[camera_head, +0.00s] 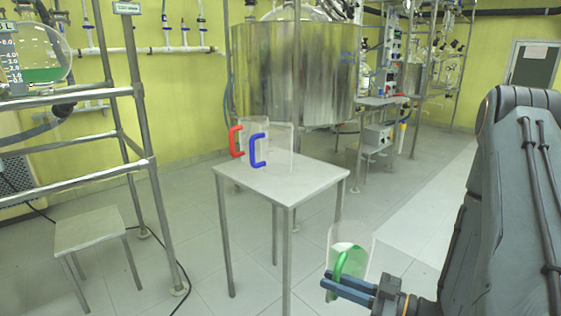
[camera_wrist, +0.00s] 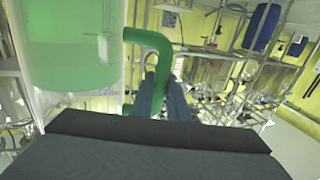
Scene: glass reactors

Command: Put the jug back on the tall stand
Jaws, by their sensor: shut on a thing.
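My gripper (camera_head: 342,285) is shut on the green handle (camera_head: 352,264) of a clear jug (camera_head: 352,237), low at the right of the head view. The jug holds green liquid and looks about upright. In the wrist view the jug body (camera_wrist: 70,55) fills the upper left. Its handle (camera_wrist: 150,38) runs down to my dark fingers (camera_wrist: 162,98), which hide part of it. The tall stand (camera_head: 305,182) is a grey square table left of and beyond my gripper. The held jug is apart from it, to the right of its near corner.
On the tall stand's back part stand clear jugs with a red handle (camera_head: 237,142) and a blue handle (camera_head: 256,150); its front is bare. A low stand (camera_head: 88,230) and metal frame (camera_head: 145,160) are left. A large steel vessel (camera_head: 295,75) stands behind.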

